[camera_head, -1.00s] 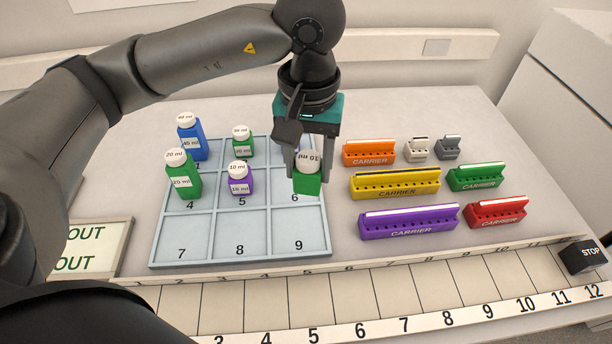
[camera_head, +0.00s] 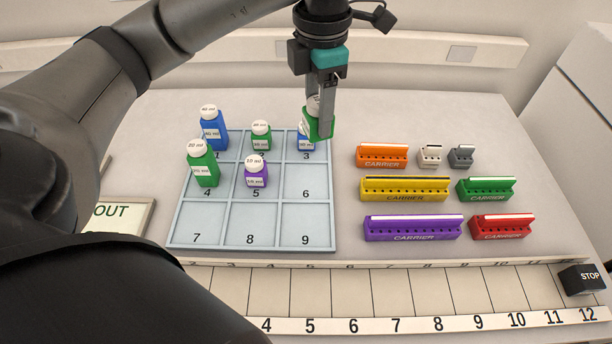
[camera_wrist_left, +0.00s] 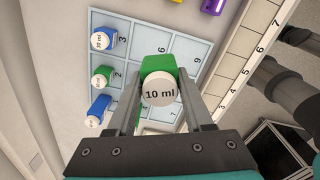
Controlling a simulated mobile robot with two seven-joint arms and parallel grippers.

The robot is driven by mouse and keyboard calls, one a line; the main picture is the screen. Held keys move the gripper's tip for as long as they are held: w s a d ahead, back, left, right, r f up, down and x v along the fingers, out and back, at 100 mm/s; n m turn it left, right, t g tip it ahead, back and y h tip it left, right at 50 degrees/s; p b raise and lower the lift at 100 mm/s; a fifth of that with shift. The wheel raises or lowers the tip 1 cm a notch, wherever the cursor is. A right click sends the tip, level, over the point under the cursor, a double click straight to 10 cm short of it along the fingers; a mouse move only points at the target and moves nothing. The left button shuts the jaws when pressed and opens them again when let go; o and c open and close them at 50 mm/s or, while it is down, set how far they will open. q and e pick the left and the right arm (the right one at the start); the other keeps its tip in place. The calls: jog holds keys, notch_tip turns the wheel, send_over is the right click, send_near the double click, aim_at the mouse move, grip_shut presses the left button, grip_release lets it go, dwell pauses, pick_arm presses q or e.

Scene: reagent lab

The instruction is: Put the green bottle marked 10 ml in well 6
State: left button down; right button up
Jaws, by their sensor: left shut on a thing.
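The green bottle has a white cap that reads 10 ml in the left wrist view (camera_wrist_left: 158,90). My left gripper (camera_head: 321,122) is shut on this green bottle (camera_head: 313,128) and holds it up over the far right part of the numbered rack (camera_head: 250,247). The bottle looks tilted and partly hides a blue bottle (camera_head: 306,143) standing in well 3. Well 6 (camera_head: 306,180) is empty, nearer than the held bottle in the head view. My right gripper is not in view.
Well 1 holds a blue bottle (camera_head: 213,133), well 2 a small green one (camera_head: 261,141), well 4 a tall green one (camera_head: 206,172), well 5 a purple one (camera_head: 256,178). Wells 7, 8 and 9 are empty. Carriers, including a yellow one (camera_head: 404,190), stand right of the rack.

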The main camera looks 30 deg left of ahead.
pick_arm(q)
jog(key=n, duration=0.2)
jog(key=a+r+n, duration=0.1)
jog(key=n, duration=0.1)
jog(key=r+n+p, duration=0.1)
jog(key=n, duration=0.1)
jog(key=shift+w+a+n, duration=0.25)
jog(key=shift+w+n, duration=0.1)
jog(key=shift+n, duration=0.05)
jog(key=shift+w+a+f+n+b, duration=0.1)
jog(key=shift+a+f+n+b, duration=0.2)
jog(key=shift+f+n, duration=1.85)
jog(key=shift+w+a+f+n+b, duration=0.1)
jog(key=shift+a+f+n+b, duration=0.15)
jog(key=shift+f, duration=3.85)
jog(key=shift+w+a+f+n+b, duration=0.2)
jog(key=shift+f+n, duration=1)
jog(key=shift+f, duration=1.9)
jog(key=shift+s, duration=0.15)
jog(key=shift+f, duration=0.15)
jog(key=shift+c, duration=1.5)
grip_release()
